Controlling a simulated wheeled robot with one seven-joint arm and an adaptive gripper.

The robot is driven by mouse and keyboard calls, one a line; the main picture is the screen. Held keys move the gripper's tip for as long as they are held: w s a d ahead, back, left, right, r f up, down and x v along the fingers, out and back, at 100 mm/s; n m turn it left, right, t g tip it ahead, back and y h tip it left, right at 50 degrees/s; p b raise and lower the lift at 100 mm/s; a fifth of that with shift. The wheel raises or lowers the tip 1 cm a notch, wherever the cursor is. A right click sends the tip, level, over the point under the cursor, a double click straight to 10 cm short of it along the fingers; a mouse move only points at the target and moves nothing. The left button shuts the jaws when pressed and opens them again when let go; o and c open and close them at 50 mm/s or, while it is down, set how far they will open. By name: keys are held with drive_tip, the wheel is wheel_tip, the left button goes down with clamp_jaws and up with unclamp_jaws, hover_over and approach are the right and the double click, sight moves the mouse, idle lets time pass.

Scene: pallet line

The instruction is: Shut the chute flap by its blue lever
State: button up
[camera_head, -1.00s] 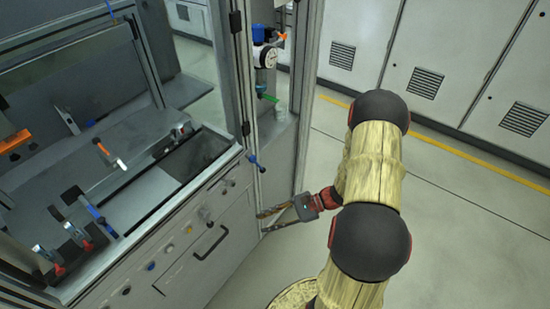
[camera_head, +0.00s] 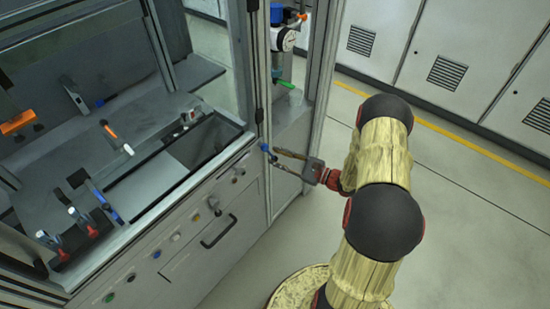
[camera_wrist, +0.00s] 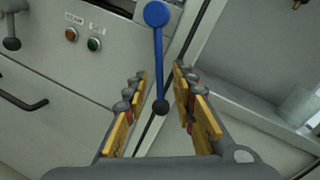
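The blue lever (camera_wrist: 158,55) stands out in the wrist view, with a blue round knob at the top and a dark ball at its lower end. In the head view it is small, at the right front corner of the machine (camera_head: 267,150). My gripper (camera_wrist: 161,72) is open, its two yellow-padded fingers on either side of the lever's shaft, with a gap visible on both sides. In the head view my gripper (camera_head: 276,159) points left at the lever. A dark rectangular opening (camera_head: 222,135) lies in the machine top; I cannot tell which part is the flap.
The machine front has a black handle (camera_head: 218,232) and several buttons. Orange and green buttons (camera_wrist: 93,44) sit left of the lever. Grey cabinets line the back; the floor at right is clear.

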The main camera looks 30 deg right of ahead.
drive_tip(key=shift+w+a, duration=0.4)
drive_tip(key=shift+w, duration=0.2)
drive_tip(key=c, duration=0.3)
clamp_jaws()
idle(0.4)
